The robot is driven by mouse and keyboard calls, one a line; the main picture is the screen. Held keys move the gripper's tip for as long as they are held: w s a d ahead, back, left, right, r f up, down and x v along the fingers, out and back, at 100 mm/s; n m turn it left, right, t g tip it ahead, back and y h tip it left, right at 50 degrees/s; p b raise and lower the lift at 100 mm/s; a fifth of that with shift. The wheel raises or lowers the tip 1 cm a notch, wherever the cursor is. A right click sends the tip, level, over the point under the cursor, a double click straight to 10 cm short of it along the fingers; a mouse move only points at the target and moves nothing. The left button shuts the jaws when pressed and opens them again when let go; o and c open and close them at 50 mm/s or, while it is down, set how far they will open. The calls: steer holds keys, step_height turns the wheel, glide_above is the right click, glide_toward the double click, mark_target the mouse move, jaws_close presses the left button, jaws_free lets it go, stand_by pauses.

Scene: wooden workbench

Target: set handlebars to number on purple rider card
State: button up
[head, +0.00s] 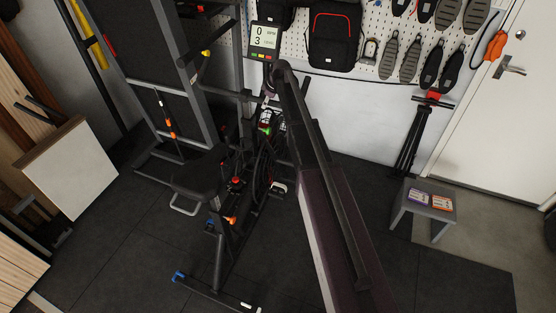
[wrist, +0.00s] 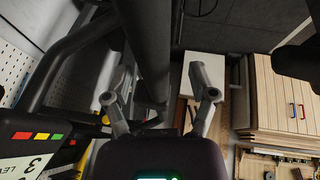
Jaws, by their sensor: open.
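A purple card (head: 418,197) lies on a small grey stool at the right of the head view; its number is too small to read. The exercise bike stands mid-view, its saddle (head: 205,172) facing the wall. Its console (head: 264,38) shows 0 and 3; it also appears at the lower left of the wrist view (wrist: 28,140). My gripper (wrist: 160,97) is open, its two fingers spread. A thick dark bar (wrist: 147,45) runs between and beyond them; I cannot tell whether it touches them. In the head view my arm hides the gripper and most of the handlebars.
An orange card (head: 443,202) lies beside the purple one on the stool (head: 432,218). A rack (head: 190,60) stands left of the bike. A pegboard with a backpack (head: 334,35) and shoes is behind.

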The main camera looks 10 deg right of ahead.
steer(key=shift+p+v, duration=4.3)
steer(key=shift+v, duration=0.8)
steer(key=s+a+f+m+g+b, duration=0.1)
steer(key=s+f+b, duration=0.3)
steer(key=s, duration=0.4)
steer(key=s+a+f+m+g+h+b, duration=0.1)
steer(key=s+f+m+b, duration=0.3)
steer(key=s, duration=0.5)
steer(key=s+a+f+m+g+b, duration=0.1)
steer(key=s+a+f+m+b, duration=0.1)
steer(key=s+f+b, duration=0.4)
steer(key=shift+s+a+f+m+h, duration=0.4)
steer(key=shift+s+f, duration=0.3)
steer(key=shift+s, duration=0.45)
steer(key=w+d+r+n+t+y+p, duration=0.1)
steer(key=w+r+n+p, duration=0.3)
steer(key=w+r+p, duration=0.4)
steer(key=w+d+r+n+t+p, duration=0.2)
steer(key=w+r+p, duration=0.6)
steer(key=w, duration=0.9)
step_height(320, 180, up, 2)
steer(key=shift+w+d+r+n+y+p, duration=0.2)
steer(key=shift+d+n+y+p, duration=0.2)
steer(key=shift+d+n, duration=0.5)
steer(key=shift+a+f, duration=0.1)
steer(key=shift+f, duration=0.15)
